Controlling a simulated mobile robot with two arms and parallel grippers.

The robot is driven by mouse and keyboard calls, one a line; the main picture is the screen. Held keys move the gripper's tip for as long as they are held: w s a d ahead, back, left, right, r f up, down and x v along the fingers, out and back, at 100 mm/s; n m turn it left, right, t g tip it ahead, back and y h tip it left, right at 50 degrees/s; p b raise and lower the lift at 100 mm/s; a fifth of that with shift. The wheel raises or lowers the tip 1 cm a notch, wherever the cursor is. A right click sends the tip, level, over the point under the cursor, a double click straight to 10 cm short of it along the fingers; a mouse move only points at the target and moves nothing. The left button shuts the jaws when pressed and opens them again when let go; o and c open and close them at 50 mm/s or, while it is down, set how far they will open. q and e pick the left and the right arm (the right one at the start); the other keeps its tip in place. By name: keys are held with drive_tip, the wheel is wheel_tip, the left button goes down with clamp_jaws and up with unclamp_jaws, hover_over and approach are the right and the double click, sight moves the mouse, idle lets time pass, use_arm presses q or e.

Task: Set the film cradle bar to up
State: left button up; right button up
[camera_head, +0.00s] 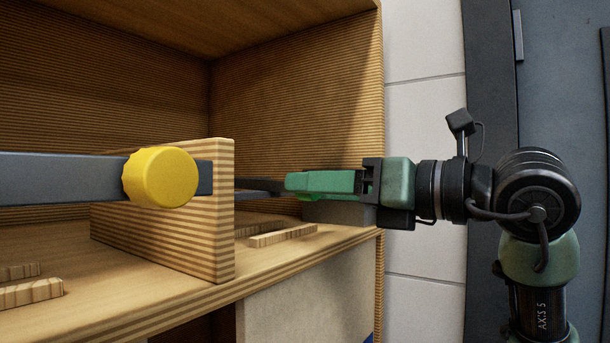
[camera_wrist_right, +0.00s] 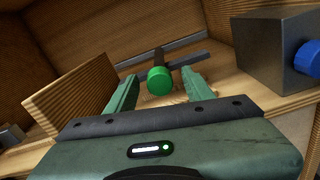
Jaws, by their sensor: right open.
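A flat grey bar (camera_head: 60,178) with a round yellow knob (camera_head: 160,177) crosses the left of the head view, in front of an upright wooden panel (camera_head: 210,225). My right gripper (camera_head: 290,184) reaches in from the right, beyond that panel. In the right wrist view its two green fingers are open, with a round green knob (camera_wrist_right: 160,81) between or just beyond their tips. Whether they touch it I cannot tell. Grey bars (camera_wrist_right: 185,62) lie behind the green knob. No label shows which bar is the film cradle bar. My left gripper is not in view.
A grey block (camera_wrist_right: 270,52) with a blue knob (camera_wrist_right: 307,57) stands right of the fingers in the wrist view. The wooden panel (camera_wrist_right: 75,100) rises on their left. Wooden strips (camera_head: 283,236) lie on the shelf (camera_head: 190,297), and ribbed walls enclose the back.

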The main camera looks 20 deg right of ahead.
sight(262, 185)
drive_tip(key=shift+x, duration=1.2)
drive_tip(key=shift+s, duration=0.1)
drive_tip(key=shift+c, duration=0.3)
clamp_jaws()
